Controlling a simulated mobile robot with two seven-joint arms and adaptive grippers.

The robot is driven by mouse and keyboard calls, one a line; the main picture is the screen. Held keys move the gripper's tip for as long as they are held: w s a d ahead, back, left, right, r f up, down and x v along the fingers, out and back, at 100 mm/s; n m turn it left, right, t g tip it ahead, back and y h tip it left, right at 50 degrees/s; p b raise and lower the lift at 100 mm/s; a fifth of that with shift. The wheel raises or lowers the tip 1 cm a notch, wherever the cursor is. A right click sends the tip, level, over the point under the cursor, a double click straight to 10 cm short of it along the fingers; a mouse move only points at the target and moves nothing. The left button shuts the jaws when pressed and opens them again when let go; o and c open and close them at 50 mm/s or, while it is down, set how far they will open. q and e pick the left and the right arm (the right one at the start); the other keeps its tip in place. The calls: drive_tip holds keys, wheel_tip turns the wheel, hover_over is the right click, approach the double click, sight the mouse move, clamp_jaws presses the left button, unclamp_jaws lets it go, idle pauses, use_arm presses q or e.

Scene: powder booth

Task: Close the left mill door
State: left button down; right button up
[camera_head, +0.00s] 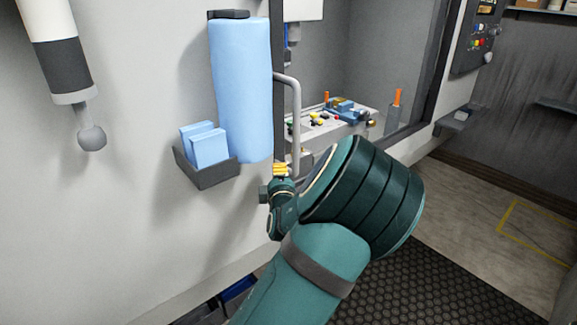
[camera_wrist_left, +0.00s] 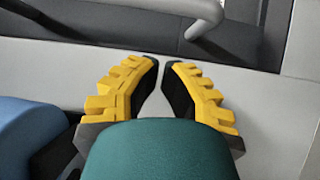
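The enclosure's opening is uncovered, and a grey bar handle (camera_head: 297,110) stands at its left edge, beside a dark vertical frame strip (camera_head: 279,45). I cannot clearly make out the left door panel itself. My left gripper (camera_head: 281,170) is just below and left of the handle's lower part. In the left wrist view its yellow-padded fingers (camera_wrist_left: 162,65) nearly meet at the tips, with nothing between them. A grey handle (camera_wrist_left: 204,20) shows beyond the fingertips, apart from them. My teal forearm hides the area below the opening. My right gripper is out of view.
A blue roll (camera_head: 240,90) and a dark holder (camera_head: 208,175) with blue blocks are on the white wall left of my gripper. Inside the opening is a cluttered light bench (camera_head: 330,122). A button panel (camera_head: 478,35) is at the right. The floor at right is clear.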

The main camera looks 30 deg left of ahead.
use_arm(q)
drive_tip(key=shift+w+d, duration=0.15)
drive_tip(key=shift+w, duration=2.2)
drive_tip(key=shift+w, duration=0.1)
